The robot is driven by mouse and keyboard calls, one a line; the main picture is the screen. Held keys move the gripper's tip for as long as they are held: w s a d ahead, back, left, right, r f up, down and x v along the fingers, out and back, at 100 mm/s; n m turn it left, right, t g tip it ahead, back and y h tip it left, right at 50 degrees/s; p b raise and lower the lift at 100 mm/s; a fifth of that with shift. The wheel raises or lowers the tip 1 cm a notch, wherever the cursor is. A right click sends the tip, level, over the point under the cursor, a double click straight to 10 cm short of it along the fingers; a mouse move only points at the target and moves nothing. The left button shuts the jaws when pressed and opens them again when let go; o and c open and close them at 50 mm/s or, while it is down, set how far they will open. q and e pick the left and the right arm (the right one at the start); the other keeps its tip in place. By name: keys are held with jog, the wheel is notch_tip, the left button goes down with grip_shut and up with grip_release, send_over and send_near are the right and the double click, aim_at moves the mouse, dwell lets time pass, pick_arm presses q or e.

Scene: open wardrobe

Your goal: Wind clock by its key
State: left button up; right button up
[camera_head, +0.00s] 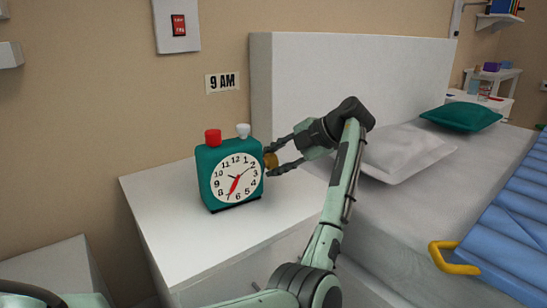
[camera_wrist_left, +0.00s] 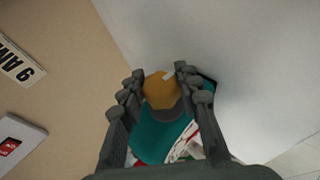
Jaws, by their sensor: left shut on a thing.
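The clock (camera_head: 231,173) is a teal box with a white dial, standing upright on the white bedside cabinet. A red button and a white button sit on its top. Its orange-yellow key (camera_head: 271,161) sticks out from its right side. My left gripper (camera_head: 279,160) reaches in from the right of the clock and is shut on the key. In the left wrist view the key (camera_wrist_left: 160,90) lies between the fingers, with the teal clock body (camera_wrist_left: 155,138) behind it. My right gripper cannot be seen; only a bit of arm shows at the lower left.
The white cabinet top (camera_head: 165,220) is bare around the clock. A bed with a white headboard (camera_head: 350,75), a white pillow (camera_head: 408,155) and a green pillow (camera_head: 462,117) stands to the right. A "9 AM" sign (camera_head: 222,82) and a red switch (camera_head: 178,25) are on the wall.

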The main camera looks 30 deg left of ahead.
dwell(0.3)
pick_arm(q)
jog(key=o, duration=1.2)
jog(key=shift+c, duration=0.2)
jog(key=v, duration=1.2)
jog(key=shift+r, duration=0.1)
